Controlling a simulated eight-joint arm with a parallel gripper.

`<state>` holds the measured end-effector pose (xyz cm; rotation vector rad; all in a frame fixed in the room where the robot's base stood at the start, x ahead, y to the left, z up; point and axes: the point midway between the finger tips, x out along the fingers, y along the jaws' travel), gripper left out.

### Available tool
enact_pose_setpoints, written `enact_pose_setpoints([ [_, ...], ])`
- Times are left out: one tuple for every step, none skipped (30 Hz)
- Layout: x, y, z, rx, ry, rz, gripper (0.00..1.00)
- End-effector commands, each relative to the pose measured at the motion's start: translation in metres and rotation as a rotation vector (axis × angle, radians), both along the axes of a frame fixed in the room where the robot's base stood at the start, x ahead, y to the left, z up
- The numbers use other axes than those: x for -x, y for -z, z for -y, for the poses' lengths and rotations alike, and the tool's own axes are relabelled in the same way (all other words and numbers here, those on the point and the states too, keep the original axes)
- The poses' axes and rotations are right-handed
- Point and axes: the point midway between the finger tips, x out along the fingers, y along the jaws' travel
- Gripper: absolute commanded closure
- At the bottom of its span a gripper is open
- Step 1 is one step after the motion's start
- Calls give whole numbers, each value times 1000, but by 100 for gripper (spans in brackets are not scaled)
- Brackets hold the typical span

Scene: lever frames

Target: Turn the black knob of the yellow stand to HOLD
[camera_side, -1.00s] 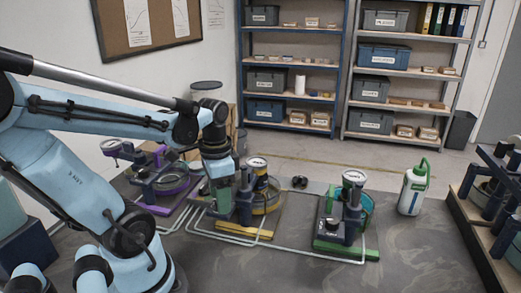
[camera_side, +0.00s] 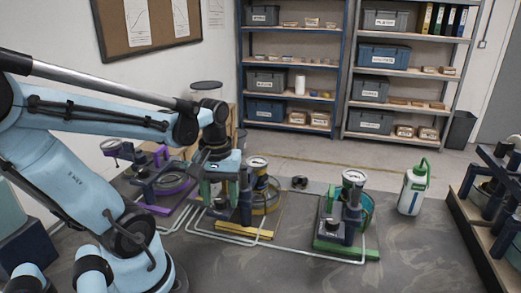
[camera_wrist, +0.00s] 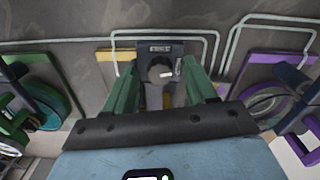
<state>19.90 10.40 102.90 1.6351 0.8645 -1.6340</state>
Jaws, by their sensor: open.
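The yellow stand (camera_side: 250,232) is below my gripper (camera_side: 222,198) in the side view; its yellow base also shows in the wrist view (camera_wrist: 113,55). Its black knob (camera_wrist: 158,69) is between my two green fingers in the wrist view, with a gap on either side. A pale mark on the knob points to the right in that view. My gripper (camera_wrist: 160,76) is open. A dark plate with a label sits behind the knob, but the lettering is too small to read. In the side view my gripper hides the knob.
A purple stand (camera_side: 157,210) is to the left and a green stand (camera_side: 345,252) to the right in the side view. Pale pipes run over the tabletop. A white and green bottle (camera_side: 411,192) is farther right. The front tabletop is clear.

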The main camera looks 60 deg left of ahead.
Motion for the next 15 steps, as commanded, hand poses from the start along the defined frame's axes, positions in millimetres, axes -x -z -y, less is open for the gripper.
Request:
enact_pose_setpoints([
  [0,0,0,-1,-51,1,44],
  [0,-3,0,-1,-67,1,44],
  [0,-9,0,-1,-62,1,44],
  [0,-12,0,-1,-61,1,44],
  [0,-16,0,-1,-60,1,44],
  [0,-22,0,-1,-60,1,44],
  [0,-25,0,-1,-60,1,44],
  [0,-29,0,-1,-59,1,44],
  [0,-35,0,-1,-59,1,44],
  [0,-39,0,0,-59,0,44],
  [0,-43,0,0,-59,0,44],
  [0,-49,0,0,-58,0,44],
  [0,-54,0,0,-58,0,44],
  [0,-58,0,0,-58,0,44],
  [0,-64,0,0,-58,0,44],
])
